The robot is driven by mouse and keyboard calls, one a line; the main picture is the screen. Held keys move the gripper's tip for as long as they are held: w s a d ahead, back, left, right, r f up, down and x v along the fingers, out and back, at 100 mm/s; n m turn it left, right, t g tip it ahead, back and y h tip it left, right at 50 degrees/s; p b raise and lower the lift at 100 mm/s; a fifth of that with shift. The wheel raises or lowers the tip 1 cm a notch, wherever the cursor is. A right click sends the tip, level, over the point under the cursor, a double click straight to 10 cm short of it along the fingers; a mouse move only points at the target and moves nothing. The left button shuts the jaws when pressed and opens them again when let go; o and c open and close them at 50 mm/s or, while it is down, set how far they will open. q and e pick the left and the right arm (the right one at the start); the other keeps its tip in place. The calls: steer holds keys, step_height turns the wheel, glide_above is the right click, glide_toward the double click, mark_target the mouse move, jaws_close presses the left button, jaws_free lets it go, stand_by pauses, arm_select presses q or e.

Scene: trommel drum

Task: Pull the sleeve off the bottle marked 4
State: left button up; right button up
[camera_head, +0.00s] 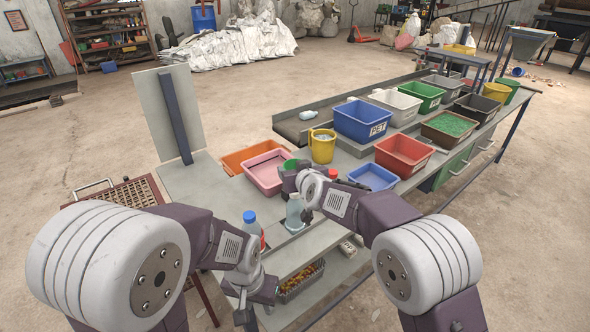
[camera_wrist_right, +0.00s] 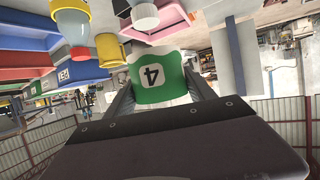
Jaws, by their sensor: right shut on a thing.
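A green sleeve with a 4 on a white panel (camera_wrist_right: 152,76) sits between the fingers of my right gripper (camera_wrist_right: 160,95) in the right wrist view, upside down there. My right gripper is shut on it; I cannot tell whether a bottle is inside. In the head view, a bit of green (camera_head: 290,164) shows beside the right gripper (camera_head: 292,180). A clear pale bottle (camera_head: 294,214) stands on the bench just below that gripper. A bottle with a blue cap (camera_head: 250,218) stands to its left. My left gripper (camera_head: 256,312) is low at the bench's near edge; its fingers look apart and empty.
A pink tray (camera_head: 266,176) and an orange tray (camera_head: 240,159) lie behind the bottles. A yellow jug (camera_head: 322,146), a blue PET bin (camera_head: 362,120) and a red bin (camera_head: 403,153) stand farther back. An upright panel (camera_head: 157,114) rises at the left. A red cap (camera_head: 333,172) is near the right arm.

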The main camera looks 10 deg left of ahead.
steer(key=shift+f+b, duration=1.35)
steer(key=shift+f, duration=0.3)
steer(key=shift+r, duration=0.1)
